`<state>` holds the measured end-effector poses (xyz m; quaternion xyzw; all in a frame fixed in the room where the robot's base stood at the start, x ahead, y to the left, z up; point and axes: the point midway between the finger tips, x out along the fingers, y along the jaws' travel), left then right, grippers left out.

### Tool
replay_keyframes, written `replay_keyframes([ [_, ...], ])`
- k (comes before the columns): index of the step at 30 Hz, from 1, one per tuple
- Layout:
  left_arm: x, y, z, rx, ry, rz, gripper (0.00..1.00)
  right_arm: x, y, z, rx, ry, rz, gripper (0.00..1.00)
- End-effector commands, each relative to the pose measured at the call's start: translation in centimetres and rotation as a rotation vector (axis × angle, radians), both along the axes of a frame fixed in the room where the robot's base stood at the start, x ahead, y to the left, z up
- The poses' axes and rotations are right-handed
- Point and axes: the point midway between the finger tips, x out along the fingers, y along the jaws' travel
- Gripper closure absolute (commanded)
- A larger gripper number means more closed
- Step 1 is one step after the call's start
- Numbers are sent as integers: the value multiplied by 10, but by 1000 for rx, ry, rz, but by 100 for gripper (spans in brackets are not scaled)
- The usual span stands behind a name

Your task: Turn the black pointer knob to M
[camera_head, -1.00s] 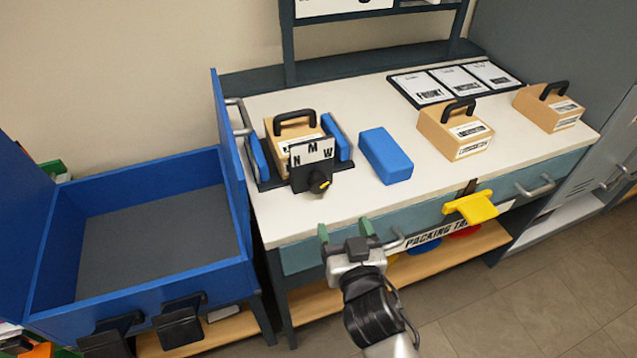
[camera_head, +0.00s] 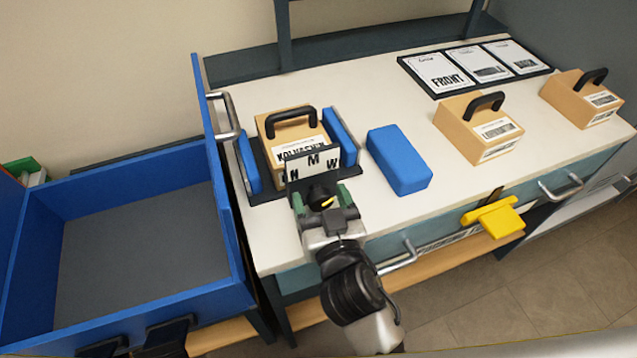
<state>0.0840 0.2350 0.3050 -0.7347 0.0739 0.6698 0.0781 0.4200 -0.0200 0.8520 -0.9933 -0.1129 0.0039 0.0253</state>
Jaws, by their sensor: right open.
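The black pointer knob (camera_head: 322,192) sits on the front of the saddle fixture, below a white dial plate (camera_head: 313,166) lettered N, M and W. Part of its yellow pointer mark shows; the rest of the knob is partly hidden by my right gripper. My right gripper (camera_head: 323,199) is open, with its green-tipped fingers on the left and right of the knob. I cannot tell whether they touch it. A tan box with a black handle (camera_head: 290,125) sits in the fixture between blue side pads (camera_head: 341,138). My left gripper is not in view.
A blue block (camera_head: 399,160) lies right of the fixture. Two more tan handled boxes (camera_head: 477,128) (camera_head: 582,98) and a card tray (camera_head: 405,66) are on the white bench (camera_head: 420,215). A blue bin (camera_head: 235,265) stands at left; a yellow latch (camera_head: 493,218) is on the bench front.

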Motion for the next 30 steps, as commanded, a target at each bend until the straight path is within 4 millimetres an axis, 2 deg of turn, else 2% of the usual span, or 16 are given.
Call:
replay_keyframes([
  [9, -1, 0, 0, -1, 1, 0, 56, -1, 0, 0, 1, 1, 0, 31],
  [18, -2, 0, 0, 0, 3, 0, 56, -1, 0, 0, 1, 1, -1, 77],
  [23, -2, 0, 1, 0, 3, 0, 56, -1, 0, 0, -39, -11, -1, 78],
  [30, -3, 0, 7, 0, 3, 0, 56, 0, 1, 1, -312, -99, -1, 78],
])
